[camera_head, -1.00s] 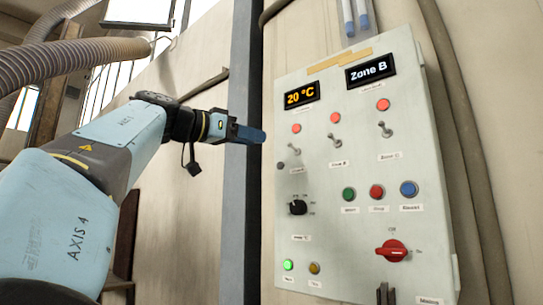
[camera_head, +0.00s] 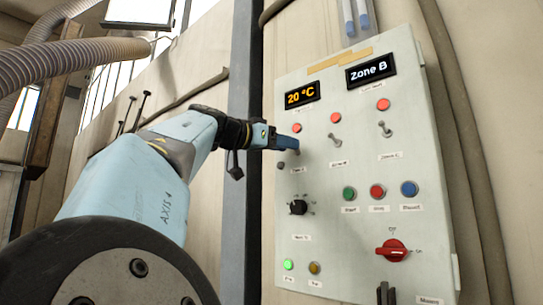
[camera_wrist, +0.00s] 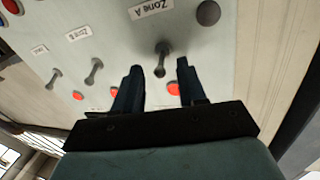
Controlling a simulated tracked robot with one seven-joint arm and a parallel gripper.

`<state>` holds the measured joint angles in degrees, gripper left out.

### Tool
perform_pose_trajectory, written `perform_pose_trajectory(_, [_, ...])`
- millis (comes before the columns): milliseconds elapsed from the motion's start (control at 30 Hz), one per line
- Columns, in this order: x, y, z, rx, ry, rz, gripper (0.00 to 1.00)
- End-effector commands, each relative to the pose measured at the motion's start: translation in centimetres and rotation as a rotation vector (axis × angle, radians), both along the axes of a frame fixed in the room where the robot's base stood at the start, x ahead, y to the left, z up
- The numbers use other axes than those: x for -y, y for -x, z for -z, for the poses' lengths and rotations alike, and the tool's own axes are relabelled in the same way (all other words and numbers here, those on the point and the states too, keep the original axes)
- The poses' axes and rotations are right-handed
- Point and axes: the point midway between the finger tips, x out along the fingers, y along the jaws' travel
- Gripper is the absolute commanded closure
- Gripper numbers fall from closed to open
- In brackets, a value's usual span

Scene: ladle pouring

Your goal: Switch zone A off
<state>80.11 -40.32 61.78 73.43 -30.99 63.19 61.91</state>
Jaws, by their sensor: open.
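The control panel (camera_head: 320,215) stands on the wall at right. The zone A toggle switch (camera_wrist: 162,60) is a small metal lever between its "Zone A" label (camera_wrist: 152,8) and a red lamp (camera_wrist: 173,88). My gripper (camera_wrist: 159,67) is open, with one dark finger on each side of this lever. I cannot tell whether either finger touches it. In the head view my gripper (camera_head: 288,143) is at the panel's left edge, below the red lamp (camera_head: 297,128), and largely hides the lever.
The zone B switch (camera_head: 335,140) and zone C switch (camera_head: 386,130) sit to the right. Below are a black knob (camera_head: 298,207), green, red and blue buttons, and a red rotary switch (camera_head: 391,250).

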Motion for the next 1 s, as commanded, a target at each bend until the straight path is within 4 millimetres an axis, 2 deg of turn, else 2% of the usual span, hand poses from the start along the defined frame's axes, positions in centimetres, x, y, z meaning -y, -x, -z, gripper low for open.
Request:
perform_pose_trajectory(67, [0.0, 0.0, 0.0, 0.0, 0.0, 0.0, 0.64])
perform_pose_trajectory(433, [-0.02, 0.01, -0.01, 0.0, 0.0, 0.0, 0.99])
perform_pose_trajectory(1000, [-0.19, 0.09, 0.36, 0.041, 0.044, 0.001, 1.0])
